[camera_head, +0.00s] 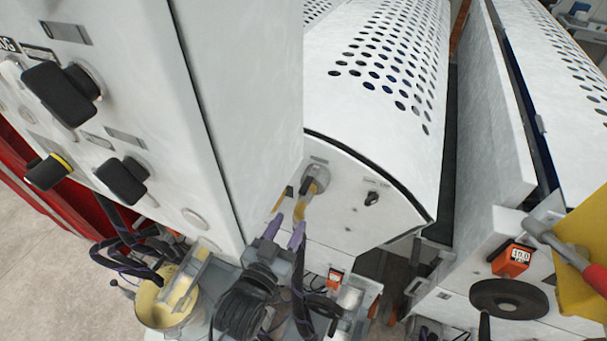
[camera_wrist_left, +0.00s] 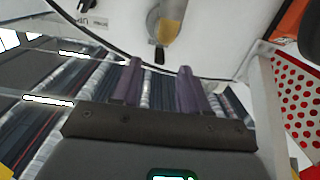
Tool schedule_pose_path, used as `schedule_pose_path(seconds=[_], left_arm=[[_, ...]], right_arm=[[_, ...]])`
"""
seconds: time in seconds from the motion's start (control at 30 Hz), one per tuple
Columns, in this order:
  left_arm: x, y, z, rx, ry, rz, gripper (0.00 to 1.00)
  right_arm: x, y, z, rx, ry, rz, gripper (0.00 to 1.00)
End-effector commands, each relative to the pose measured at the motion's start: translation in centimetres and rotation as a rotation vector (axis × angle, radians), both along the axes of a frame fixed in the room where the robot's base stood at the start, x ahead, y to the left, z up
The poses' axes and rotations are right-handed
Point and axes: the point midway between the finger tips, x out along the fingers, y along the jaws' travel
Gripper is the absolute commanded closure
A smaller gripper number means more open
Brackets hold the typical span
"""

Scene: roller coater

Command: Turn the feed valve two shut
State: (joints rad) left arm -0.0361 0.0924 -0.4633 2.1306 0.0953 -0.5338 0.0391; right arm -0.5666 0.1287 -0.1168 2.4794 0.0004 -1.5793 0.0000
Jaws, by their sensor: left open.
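A valve (camera_head: 315,181) with a round grey body and a yellow and black lever sits on the white end panel of the perforated roller housing. I cannot read a label marking it as feed valve two. In the left wrist view the valve (camera_wrist_left: 170,22) is just beyond my fingertips, its black lever end pointing down between them. My left gripper (camera_head: 285,233) is open and empty, its purple fingers below the valve in the head view. It also shows in the left wrist view (camera_wrist_left: 157,80). My right gripper is not in view.
A small black knob (camera_head: 372,198) is right of the valve. A white cabinet (camera_head: 235,110) with black switches (camera_head: 62,94) stands close on the left. A black handwheel (camera_head: 508,298), an orange box (camera_head: 511,259) and a red-handled tool (camera_head: 570,257) are at right.

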Motion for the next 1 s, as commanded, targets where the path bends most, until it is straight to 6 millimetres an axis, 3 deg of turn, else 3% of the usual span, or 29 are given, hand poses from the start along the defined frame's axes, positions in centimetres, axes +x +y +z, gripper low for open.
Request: schedule_pose_path(seconds=[0.27,0.7,1.0], left_arm=[[2.1,-0.5,2.3,-0.001,-0.05,-0.001,0.55],[8.3,-3.0,2.3,0.0,-0.048,0.0,0.55],[10.6,-4.0,2.1,-0.001,-0.047,-0.001,0.55]], right_arm=[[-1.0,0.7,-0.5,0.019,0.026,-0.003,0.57],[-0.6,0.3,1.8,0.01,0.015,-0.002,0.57],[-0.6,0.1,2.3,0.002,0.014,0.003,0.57]])
